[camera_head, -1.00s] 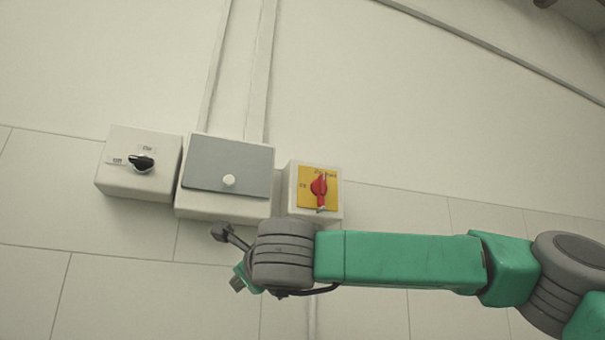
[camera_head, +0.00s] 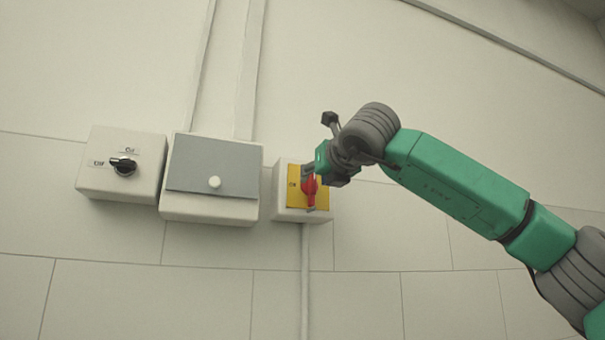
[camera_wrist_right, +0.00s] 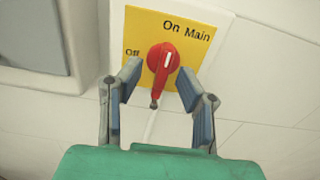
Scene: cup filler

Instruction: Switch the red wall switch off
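The red switch (camera_head: 309,188) is a rotary knob on a yellow plate (camera_head: 294,198) of a small white wall box. My right gripper (camera_head: 312,182) is at the switch in the head view and partly covers the plate. In the wrist view its two fingers (camera_wrist_right: 157,84) are spread, one on either side of the knob's lower part, with a gap to the right finger. My left gripper is not in view.
A grey-fronted box (camera_head: 212,170) with a white knob is to the left of the switch. Further left is a white box with a black rotary switch (camera_head: 123,166). Conduits run up the wall, and one (camera_head: 305,275) runs down below the switch box.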

